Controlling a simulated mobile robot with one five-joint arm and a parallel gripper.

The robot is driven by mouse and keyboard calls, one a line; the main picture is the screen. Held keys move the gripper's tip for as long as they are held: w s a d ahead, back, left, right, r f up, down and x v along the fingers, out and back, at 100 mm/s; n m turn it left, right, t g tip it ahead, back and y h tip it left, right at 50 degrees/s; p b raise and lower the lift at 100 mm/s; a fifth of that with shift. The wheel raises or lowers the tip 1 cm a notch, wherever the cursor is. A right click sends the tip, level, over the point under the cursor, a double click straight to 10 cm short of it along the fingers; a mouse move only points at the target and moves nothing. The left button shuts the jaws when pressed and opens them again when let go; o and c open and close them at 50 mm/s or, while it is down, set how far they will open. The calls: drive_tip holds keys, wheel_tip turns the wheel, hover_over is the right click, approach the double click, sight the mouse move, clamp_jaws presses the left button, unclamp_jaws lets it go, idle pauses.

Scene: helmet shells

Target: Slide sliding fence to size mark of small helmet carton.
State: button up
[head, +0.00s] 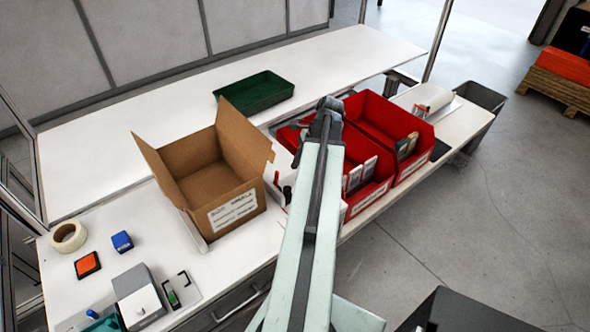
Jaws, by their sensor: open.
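An open brown carton (212,178) stands on the white workbench left of my arm, flaps up, with a printed white label on its front. A thin white upright edge (194,232) runs along the carton's lower left side. A small white part with a dark and red piece (284,190) stands by its right side, partly behind my arm. I cannot tell which of these is the sliding fence, and no size mark is readable. My gripper (318,122) is open, above the near edge of the red bins, right of and beyond the carton; its fingertips are hard to make out.
Red bins (408,118) holding upright packets stand right of the carton. A green tray (254,92) sits on the rear bench. A tape roll (68,237), orange pad (88,264), blue block (122,241) and grey device (139,296) are at left. Bare bench lies between them and the carton.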

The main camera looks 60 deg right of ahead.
sight(287, 188)
drive_tip(key=shift+f, duration=0.1)
drive_tip(key=f+m+b, duration=0.2)
drive_tip(key=m, duration=1)
drive_tip(key=w+a+f+m+b, duration=0.1)
drive_tip(key=f+m+b, duration=0.2)
drive_tip(key=m, duration=0.9)
drive_tip(key=w+a+f+m+b, duration=0.1)
drive_tip(key=f+m+b, duration=0.1)
drive_tip(key=m, duration=1)
drive_tip(key=shift+w+a+f+b, duration=0.15)
drive_tip(key=shift+w+f+b, duration=0.05)
drive_tip(key=shift+w+b, duration=0.1)
drive_tip(key=shift+r, duration=0.1)
